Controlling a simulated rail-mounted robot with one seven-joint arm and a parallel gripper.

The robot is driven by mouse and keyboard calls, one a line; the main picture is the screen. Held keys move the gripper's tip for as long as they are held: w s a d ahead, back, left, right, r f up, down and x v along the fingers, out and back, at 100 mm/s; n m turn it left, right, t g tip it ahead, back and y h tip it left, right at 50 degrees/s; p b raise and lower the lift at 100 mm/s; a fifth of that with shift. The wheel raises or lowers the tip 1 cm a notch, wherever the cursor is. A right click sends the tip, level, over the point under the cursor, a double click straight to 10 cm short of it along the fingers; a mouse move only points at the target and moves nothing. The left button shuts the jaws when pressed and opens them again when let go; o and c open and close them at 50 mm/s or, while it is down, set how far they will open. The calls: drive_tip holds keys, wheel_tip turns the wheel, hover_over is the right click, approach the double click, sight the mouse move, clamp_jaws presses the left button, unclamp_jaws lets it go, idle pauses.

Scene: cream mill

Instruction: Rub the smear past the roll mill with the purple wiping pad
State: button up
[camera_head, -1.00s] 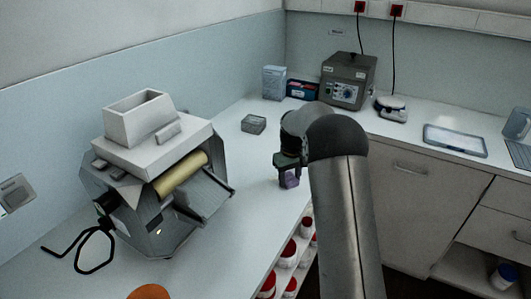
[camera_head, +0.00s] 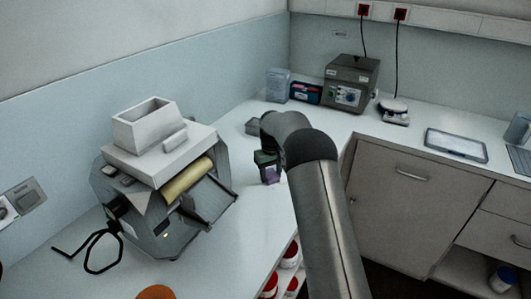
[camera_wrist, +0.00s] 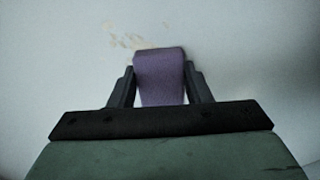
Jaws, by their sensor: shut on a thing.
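The purple wiping pad (camera_wrist: 160,78) is held between the two fingers of my gripper (camera_wrist: 160,88) in the wrist view. In the head view the pad (camera_head: 270,175) hangs below my gripper (camera_head: 268,165), low over the white bench; I cannot tell whether it touches. A faint tan smear (camera_wrist: 128,38) lies on the bench just beyond the pad's far edge, partly to its left, in the wrist view. I cannot make the smear out in the head view. The roll mill (camera_head: 165,185), grey with a cream roller and a white hopper, stands left of my gripper.
A grey control unit (camera_head: 350,82), a blue-and-red box (camera_head: 306,92) and a balance (camera_head: 394,110) stand at the back. Bare bench (camera_head: 235,215) lies between the mill and my arm.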

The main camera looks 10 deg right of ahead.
drive_tip(key=shift+w+a, duration=0.3)
drive_tip(key=shift+a, duration=0.05)
drive_tip(key=shift+w+a+r+p, duration=0.1)
drive_tip(key=shift+w+a+p, duration=0.15)
drive_tip(key=shift+p, duration=0.1)
drive_tip(key=shift+r+p, duration=2.1)
drive_tip(key=shift+r, duration=1.85)
